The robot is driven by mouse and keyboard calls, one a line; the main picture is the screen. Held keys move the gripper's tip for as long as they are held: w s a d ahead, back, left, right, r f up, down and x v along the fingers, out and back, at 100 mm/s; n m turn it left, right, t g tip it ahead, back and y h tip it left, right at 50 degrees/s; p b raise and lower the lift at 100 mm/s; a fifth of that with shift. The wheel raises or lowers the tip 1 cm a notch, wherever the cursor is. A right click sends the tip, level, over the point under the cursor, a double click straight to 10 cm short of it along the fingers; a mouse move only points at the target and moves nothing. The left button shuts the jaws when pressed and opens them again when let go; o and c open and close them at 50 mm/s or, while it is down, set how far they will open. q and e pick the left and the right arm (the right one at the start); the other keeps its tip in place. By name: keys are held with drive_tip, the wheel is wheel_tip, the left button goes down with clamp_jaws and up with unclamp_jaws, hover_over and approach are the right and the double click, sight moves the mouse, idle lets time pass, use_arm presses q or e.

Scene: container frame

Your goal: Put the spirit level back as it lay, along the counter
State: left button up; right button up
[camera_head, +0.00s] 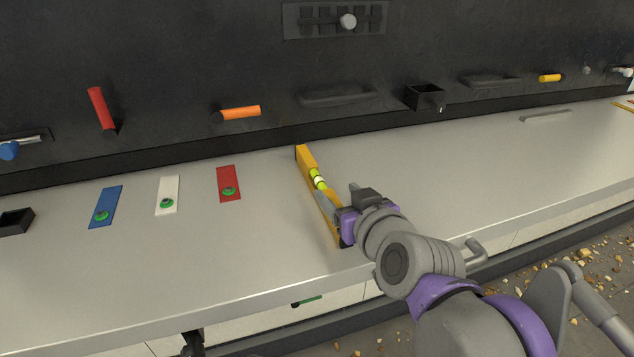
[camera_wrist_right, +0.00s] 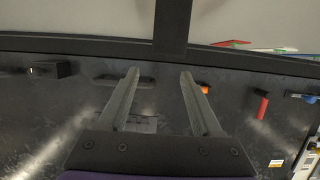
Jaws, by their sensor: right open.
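The yellow spirit level (camera_head: 306,158), with bright green-yellow vials, is at the middle of the counter (camera_head: 450,150). It points from the counter's front edge toward the back panel, across the counter's length. Its near end is partly hidden by my right gripper (camera_head: 337,192). That gripper is open with its fingers close beside the level; I cannot tell whether they touch it. In the right wrist view the right gripper's fingers (camera_wrist_right: 158,90) are apart with nothing held between them. A dark bar shows at the top there; I cannot tell if it is the level. My left gripper is not in view.
Blue (camera_head: 105,207), white (camera_head: 167,194) and red (camera_head: 229,184) strips with green discs lie left of the level. A black open box (camera_head: 15,221) is at far left. The dark back panel (camera_head: 220,60) carries red and orange handles. The counter right of the level is mostly clear.

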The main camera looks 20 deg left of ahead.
sight(320, 178)
drive_tip(key=x, duration=0.8)
drive_tip(key=shift+w+a+f, duration=0.15)
drive_tip(key=shift+a+f, duration=0.05)
drive_tip(key=shift+a, duration=0.05)
clamp_jaws()
